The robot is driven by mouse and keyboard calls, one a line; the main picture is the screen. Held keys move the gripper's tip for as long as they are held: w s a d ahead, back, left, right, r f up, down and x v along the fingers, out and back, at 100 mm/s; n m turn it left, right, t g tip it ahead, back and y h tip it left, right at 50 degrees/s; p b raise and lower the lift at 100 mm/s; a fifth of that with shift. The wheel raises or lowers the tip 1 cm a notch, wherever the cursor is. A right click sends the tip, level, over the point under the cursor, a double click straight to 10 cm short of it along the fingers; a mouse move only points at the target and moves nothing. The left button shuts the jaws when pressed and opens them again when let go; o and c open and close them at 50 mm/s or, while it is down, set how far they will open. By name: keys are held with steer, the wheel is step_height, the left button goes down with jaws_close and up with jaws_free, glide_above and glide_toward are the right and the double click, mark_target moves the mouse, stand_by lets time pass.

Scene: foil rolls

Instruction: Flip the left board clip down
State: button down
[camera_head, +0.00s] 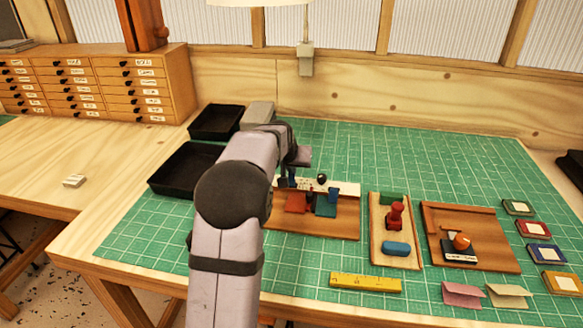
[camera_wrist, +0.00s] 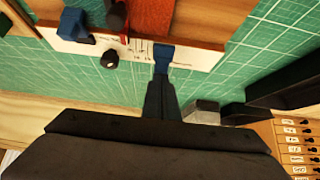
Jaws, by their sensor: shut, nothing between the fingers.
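The wooden board (camera_head: 310,229) lies on the green mat, with a white printed strip (camera_head: 345,188) along its back edge. The left blue clip (camera_wrist: 163,57) is directly ahead of my gripper's fingertips in the wrist view, at the strip's edge. The fingers touch it or almost do; I cannot tell which. How far the clip is tilted is unclear. My gripper (camera_wrist: 161,82) is shut and empty; in the head view my arm partly hides it and the left end of the board. The right blue clip (camera_head: 333,194) also shows in the wrist view (camera_wrist: 73,23).
A black knob (camera_head: 321,178) stands between the clips. A red piece (camera_head: 296,202) and a teal piece (camera_head: 325,209) lie on the board. Black trays (camera_head: 178,172) are to the left. A wooden tray (camera_head: 375,222) with a red stamp (camera_head: 395,215) stands to the right.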

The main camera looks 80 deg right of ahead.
mark_target(291, 175)
steer(key=shift+f+b, duration=0.2)
steer(key=shift+b, duration=0.3)
steer(key=shift+a+r+h+b, duration=0.15)
steer(key=shift+h+b, duration=0.15)
steer(key=shift+b, duration=0.3)
steer(key=shift+a+h+b, duration=0.3)
steer(key=shift+h+b, duration=0.2)
steer(key=shift+b, duration=1.6)
steer(key=shift+a+f+b, duration=0.1)
steer(key=shift+f+b, duration=0.1)
steer(key=shift+b, duration=0.55)
steer(key=a+h+b, duration=0.1)
steer(key=b, duration=0.5)
steer(key=shift+f+h, duration=0.35)
steer(key=shift+h, duration=0.05)
steer(key=a+h+b, duration=0.1)
steer(key=h+b, duration=0.1)
steer(key=b, duration=0.7)
steer(key=shift+f, duration=0.15)
steer(key=h+b, duration=0.1)
steer(key=b, duration=0.2)
steer(key=shift+a, duration=0.3)
steer(key=shift+r, duration=0.5)
